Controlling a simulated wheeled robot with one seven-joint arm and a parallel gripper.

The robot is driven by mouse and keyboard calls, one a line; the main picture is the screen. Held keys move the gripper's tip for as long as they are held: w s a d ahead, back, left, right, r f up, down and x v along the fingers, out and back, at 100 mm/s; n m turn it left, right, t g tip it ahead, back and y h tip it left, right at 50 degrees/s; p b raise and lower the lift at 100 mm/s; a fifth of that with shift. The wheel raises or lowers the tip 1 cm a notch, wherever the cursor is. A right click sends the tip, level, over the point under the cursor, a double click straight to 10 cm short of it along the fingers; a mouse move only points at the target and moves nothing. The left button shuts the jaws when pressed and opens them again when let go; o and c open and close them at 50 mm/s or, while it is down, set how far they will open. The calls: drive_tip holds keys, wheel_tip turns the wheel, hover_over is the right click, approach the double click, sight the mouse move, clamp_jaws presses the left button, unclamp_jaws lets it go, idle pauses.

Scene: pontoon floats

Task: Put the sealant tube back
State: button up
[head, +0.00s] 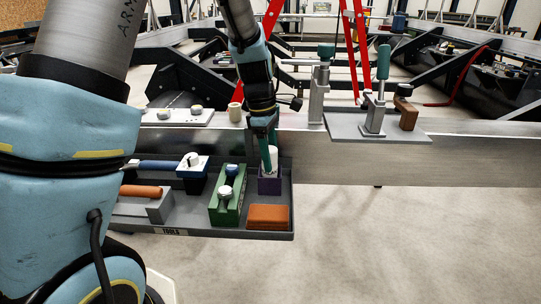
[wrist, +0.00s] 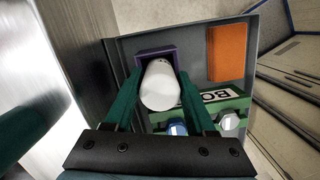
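The sealant tube (head: 273,157) is white and stands in a purple square holder (head: 270,184) at the right back of the grey tool tray (head: 185,222). My gripper (head: 268,155) points down over it with its green fingers. In the wrist view the tube (wrist: 159,86) sits between the two fingers (wrist: 160,85), which appear to touch its sides. Its lower end is inside or right above the purple holder (wrist: 155,53); the wrist view hides how deep it goes.
A green block (head: 228,195) with white and blue knobs and an orange block (head: 268,217) share the tray near the holder. An orange-handled tool (head: 141,191) lies further left. A metal beam (head: 440,158) runs behind; a grey clamp plate (head: 400,126) is at right.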

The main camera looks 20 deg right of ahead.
drive_tip(key=o, duration=0.3)
drive_tip(key=shift+o, duration=0.2)
drive_tip(key=r, duration=0.4)
drive_tip(key=a+r+b, duration=0.1)
drive_tip(key=r, duration=0.3)
drive_tip(key=w+r, duration=0.1)
drive_tip(key=r, duration=0.3)
drive_tip(key=shift+w+a+b, duration=0.1)
drive_tip(key=shift+a+b, duration=0.1)
drive_tip(key=shift+b, duration=0.1)
drive_tip(key=s+a+f+m+t, duration=0.1)
drive_tip(key=a+f+m, duration=0.2)
drive_tip(key=a, duration=0.6)
drive_tip(key=s+a+f+m+t, duration=0.1)
drive_tip(key=s+a+f+m, duration=0.1)
drive_tip(key=a, duration=0.8)
drive_tip(key=s+a+f+m+y, duration=0.1)
drive_tip(key=a+f+m, duration=0.3)
drive_tip(key=a, duration=0.6)
drive_tip(key=shift+s+f+m+t, duration=0.25)
drive_tip(key=shift+s+m+t, duration=0.25)
drive_tip(key=shift+m, duration=0.6)
